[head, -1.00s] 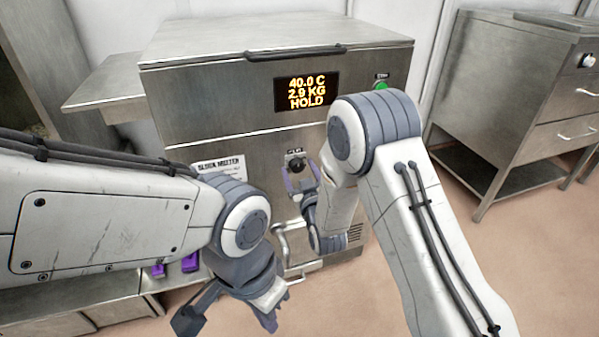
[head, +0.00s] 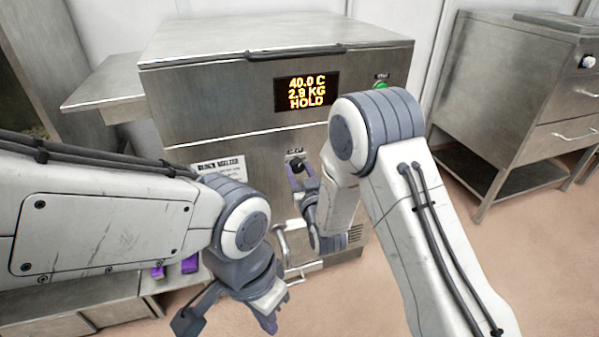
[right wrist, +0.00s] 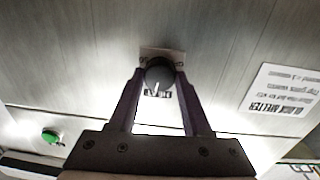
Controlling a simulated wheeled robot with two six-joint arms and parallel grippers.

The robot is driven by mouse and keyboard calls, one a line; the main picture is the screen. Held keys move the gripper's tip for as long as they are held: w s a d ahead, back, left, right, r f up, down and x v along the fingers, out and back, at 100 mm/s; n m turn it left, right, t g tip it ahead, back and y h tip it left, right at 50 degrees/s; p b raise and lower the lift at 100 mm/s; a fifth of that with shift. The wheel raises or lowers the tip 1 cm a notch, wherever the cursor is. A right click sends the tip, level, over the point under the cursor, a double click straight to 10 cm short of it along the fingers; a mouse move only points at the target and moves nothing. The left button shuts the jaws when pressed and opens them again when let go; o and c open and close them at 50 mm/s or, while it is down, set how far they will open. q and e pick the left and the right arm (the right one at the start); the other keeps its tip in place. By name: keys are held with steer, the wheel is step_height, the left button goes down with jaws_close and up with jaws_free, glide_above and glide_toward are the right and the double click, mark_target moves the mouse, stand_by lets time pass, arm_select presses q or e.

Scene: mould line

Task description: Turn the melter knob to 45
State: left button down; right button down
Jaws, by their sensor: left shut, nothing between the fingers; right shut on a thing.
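The melter (head: 215,107) is a large steel cabinet with a flat lid. Its display (head: 306,92) reads 40.0 C, 2.9 KG, HOLD. The black knob (head: 296,165) is on its front, below the display. In the right wrist view the knob (right wrist: 158,76) has a white pointer line, with a partly hidden label beside it. My right gripper (right wrist: 158,85) is shut on the knob, one finger on each side; in the head view it (head: 304,177) is partly behind its own arm. My left gripper (head: 228,318) is low in front of the melter, empty and shut, its fingertips hard to make out.
A green button (head: 380,86) is right of the display. A paper notice (head: 222,168) hangs on the melter front. A metal handle (head: 283,245) is below the knob. A steel drawer cabinet (head: 520,110) stands at right, with clear floor (head: 470,260) before it. Purple items (head: 190,263) lie at lower left.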

steer(key=m, duration=0.4)
steer(key=shift+m+b, duration=0.3)
steer(key=shift+b, duration=0.1)
steer(key=shift+d+m+b, duration=0.1)
steer(key=shift+m+b, duration=0.45)
steer(key=shift+m, duration=1.85)
steer(key=shift+c, duration=1.8)
jaws_free()
steer(key=p+v, duration=0.2)
steer(key=v, duration=0.8)
steer(key=shift+s+d+r, duration=0.15)
steer(key=shift+s+d, duration=0.05)
steer(key=shift+g, duration=0.3)
